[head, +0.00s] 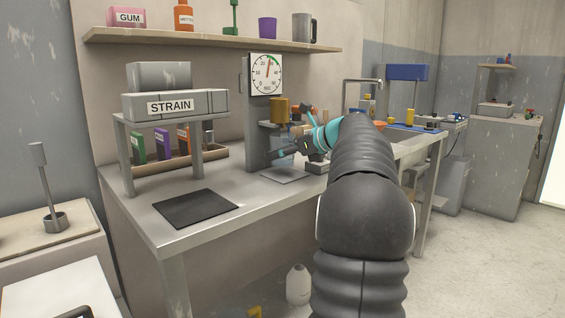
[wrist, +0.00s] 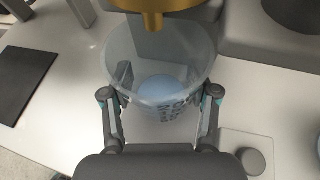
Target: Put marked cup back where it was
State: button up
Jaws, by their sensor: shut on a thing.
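A clear cup (wrist: 150,110) with dark lettering low on its near side and pale blue in its bottom is in the wrist view. My gripper (wrist: 159,97) is shut on it, one finger on each side. The cup is directly below the brass funnel-like part (wrist: 153,18) and its nozzle; the nozzle end overlaps the cup's mouth in the picture. In the head view the brass part (head: 279,110) hangs under the dial, and my gripper (head: 283,152) is beside the stand below it. I cannot tell if the cup touches a surface.
The dial gauge (head: 266,74) tops the stand. A dark mat (head: 196,208) lies on the bench at left, with free bench around it. A grey block with a round knob (wrist: 252,161) sits right of my gripper.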

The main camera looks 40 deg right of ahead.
jog(key=shift+f, duration=1.15)
jog(key=shift+f, duration=0.1)
jog(key=o, duration=1.3)
jog(key=shift+o, duration=0.2)
jog(key=shift+s, duration=0.15)
jog(key=p+v, duration=0.1)
jog(key=v, duration=1.1)
